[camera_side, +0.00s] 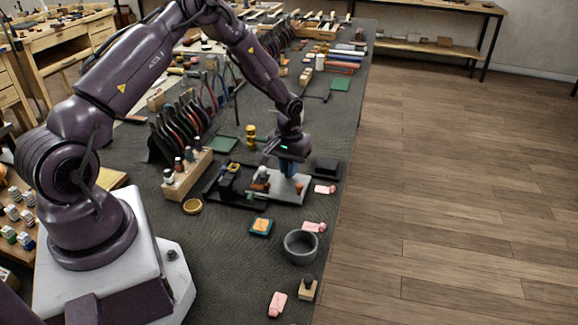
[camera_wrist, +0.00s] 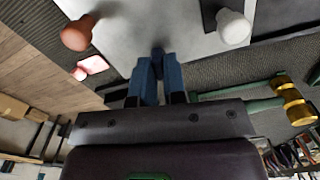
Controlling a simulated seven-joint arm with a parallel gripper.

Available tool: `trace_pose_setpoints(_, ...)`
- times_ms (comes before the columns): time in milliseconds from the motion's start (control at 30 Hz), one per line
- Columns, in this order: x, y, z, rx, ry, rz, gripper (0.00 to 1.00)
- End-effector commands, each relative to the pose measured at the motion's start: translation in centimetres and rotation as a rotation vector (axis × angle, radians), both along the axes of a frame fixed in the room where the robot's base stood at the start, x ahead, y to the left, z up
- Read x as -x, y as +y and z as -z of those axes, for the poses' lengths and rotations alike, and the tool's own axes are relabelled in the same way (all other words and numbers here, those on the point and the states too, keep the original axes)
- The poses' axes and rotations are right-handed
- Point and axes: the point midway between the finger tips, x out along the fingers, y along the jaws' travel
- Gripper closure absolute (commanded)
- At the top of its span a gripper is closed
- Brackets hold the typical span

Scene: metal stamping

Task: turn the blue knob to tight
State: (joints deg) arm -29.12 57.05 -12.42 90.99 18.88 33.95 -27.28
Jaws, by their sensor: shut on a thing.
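My gripper (camera_side: 289,170) points straight down over a light grey metal plate (camera_side: 290,196) on the bench. In the wrist view its two blue fingers (camera_wrist: 158,55) are close together, shut at the plate's surface. The blue knob sits between the fingertips and is almost wholly hidden by them; I cannot make out its marking or its turn. A reddish knob (camera_wrist: 78,33) stands on the plate to the left in the wrist view, and a white knob (camera_wrist: 234,27) to the right. Both are apart from the fingers.
A black block (camera_side: 326,167) stands right of the plate. A wooden rack (camera_side: 188,173) with bottles is at left. A yellow-headed green-handled mallet (camera_wrist: 290,98) is near the fingers in the wrist view.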

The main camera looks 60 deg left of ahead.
Motion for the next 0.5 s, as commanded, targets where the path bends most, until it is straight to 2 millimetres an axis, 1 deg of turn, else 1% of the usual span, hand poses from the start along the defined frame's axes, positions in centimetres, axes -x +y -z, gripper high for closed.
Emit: trace_pose_setpoints(500,-0.01,-0.28,-0.03,0.002,0.004,0.483,1.00)
